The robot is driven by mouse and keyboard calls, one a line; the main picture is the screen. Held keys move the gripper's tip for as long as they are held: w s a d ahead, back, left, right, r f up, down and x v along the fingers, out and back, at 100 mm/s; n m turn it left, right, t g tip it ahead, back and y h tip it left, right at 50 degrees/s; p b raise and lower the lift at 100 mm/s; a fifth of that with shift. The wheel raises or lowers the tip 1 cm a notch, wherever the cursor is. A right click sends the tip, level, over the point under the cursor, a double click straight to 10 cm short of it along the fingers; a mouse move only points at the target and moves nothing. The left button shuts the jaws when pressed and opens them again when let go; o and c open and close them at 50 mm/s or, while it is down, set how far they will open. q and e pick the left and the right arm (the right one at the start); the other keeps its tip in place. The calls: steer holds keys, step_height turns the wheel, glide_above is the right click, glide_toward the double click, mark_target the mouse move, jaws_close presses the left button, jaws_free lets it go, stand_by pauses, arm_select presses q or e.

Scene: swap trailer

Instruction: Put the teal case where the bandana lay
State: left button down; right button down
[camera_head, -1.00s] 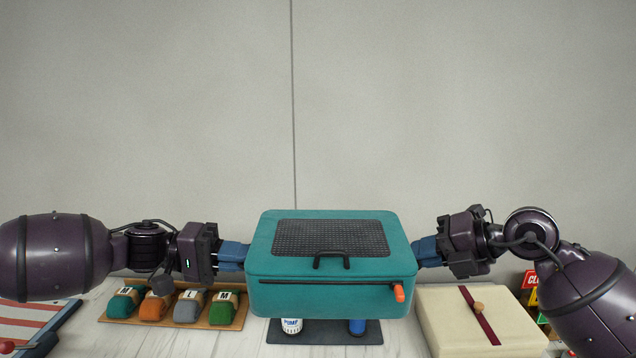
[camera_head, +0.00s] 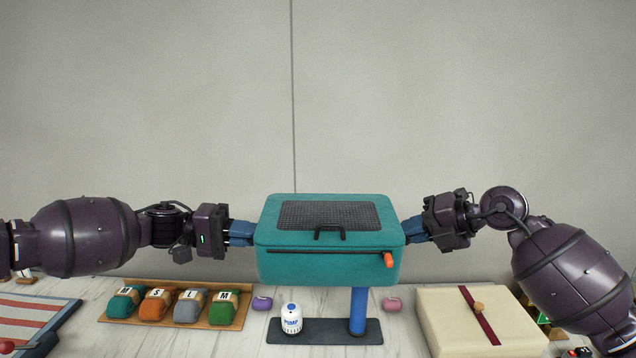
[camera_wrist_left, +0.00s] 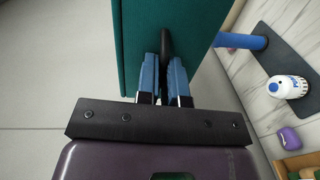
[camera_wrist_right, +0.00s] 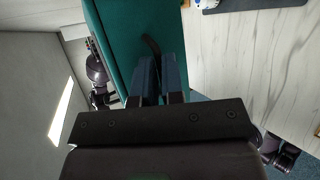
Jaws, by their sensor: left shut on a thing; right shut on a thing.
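The teal case (camera_head: 300,262) has a dark mesh panel on its lid, a black front handle and an orange zip pull. It hangs level in the air above the table, between my two grippers. My left gripper (camera_head: 243,232) is shut on the case's left side; the left wrist view shows its blue fingers around a dark side handle (camera_wrist_left: 166,50). My right gripper (camera_head: 418,229) is shut on the case's right side, where the right wrist view shows a dark handle (camera_wrist_right: 151,45) at its fingers. I cannot make out a bandana.
A tray (camera_head: 232,322) of lettered rolls and a striped board (camera_head: 30,318) lie left. A cream box (camera_head: 455,312) stands right. Small purple (camera_head: 262,304) and pink (camera_head: 392,304) items lie behind the mat.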

arm_select(q)
steer(key=shift+w+r, duration=0.1)
steer(key=shift+w, duration=0.45)
arm_select(e)
steer(key=shift+w, duration=0.55)
steer(key=shift+d, duration=0.1)
